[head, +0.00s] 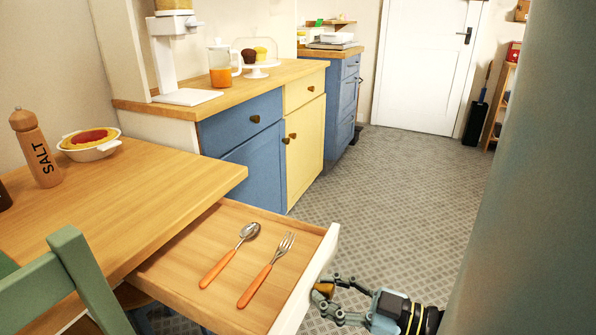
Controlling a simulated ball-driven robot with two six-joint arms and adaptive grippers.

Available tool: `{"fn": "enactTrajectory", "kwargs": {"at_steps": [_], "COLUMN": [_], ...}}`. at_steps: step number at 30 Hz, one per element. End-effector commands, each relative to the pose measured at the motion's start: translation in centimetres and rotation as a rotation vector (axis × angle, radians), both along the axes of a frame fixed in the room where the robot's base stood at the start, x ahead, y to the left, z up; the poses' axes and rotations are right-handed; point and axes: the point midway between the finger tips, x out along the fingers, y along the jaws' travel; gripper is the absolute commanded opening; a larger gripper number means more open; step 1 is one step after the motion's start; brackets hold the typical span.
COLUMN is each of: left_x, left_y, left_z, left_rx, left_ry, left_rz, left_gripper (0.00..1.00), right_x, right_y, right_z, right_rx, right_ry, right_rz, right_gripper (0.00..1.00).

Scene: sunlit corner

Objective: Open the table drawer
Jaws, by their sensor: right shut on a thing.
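The table drawer (205,248) is pulled out from under the wooden table (150,190). Its white front (318,275) faces right. Inside lie a spoon (228,257) and a fork (266,271), both with orange handles. My right gripper (325,296) is at the outer side of the drawer front, at the lower right, shut on the drawer's brass-coloured knob (322,290). Part of the knob is hidden by the fingers. My left gripper is not in view.
A salt shaker (37,150) and a pie in a white dish (90,146) stand on the table. A green chair (62,275) is at the lower left. Blue and yellow cabinets (305,135) stand behind. The tiled floor (400,190) to the right is clear.

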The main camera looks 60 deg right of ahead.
Motion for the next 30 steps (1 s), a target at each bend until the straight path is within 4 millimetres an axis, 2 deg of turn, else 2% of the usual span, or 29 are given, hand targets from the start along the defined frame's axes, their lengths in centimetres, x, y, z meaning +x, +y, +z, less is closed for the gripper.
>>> {"fn": "enactTrajectory", "kwargs": {"at_steps": [1,7,17,20,30], "left_x": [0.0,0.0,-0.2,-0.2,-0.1], "left_y": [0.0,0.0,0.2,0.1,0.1], "left_z": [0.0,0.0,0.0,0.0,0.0], "left_rx": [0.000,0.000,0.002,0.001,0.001], "left_ry": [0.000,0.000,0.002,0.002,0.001], "left_rz": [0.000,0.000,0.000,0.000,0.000], "left_gripper": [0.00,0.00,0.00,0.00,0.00], "right_x": [-0.1,-0.1,-0.5,-1.9,-9.2], "right_y": [0.0,0.0,0.0,-0.1,-0.7], "right_z": [-0.2,-0.1,-0.1,-0.2,-0.2], "right_rx": [-0.001,0.000,0.000,0.000,0.000], "right_ry": [0.006,0.004,0.003,0.006,0.006], "right_rz": [-0.001,0.000,0.000,0.000,-0.001], "right_gripper": [0.30,0.55,0.55,0.55,0.55]}}
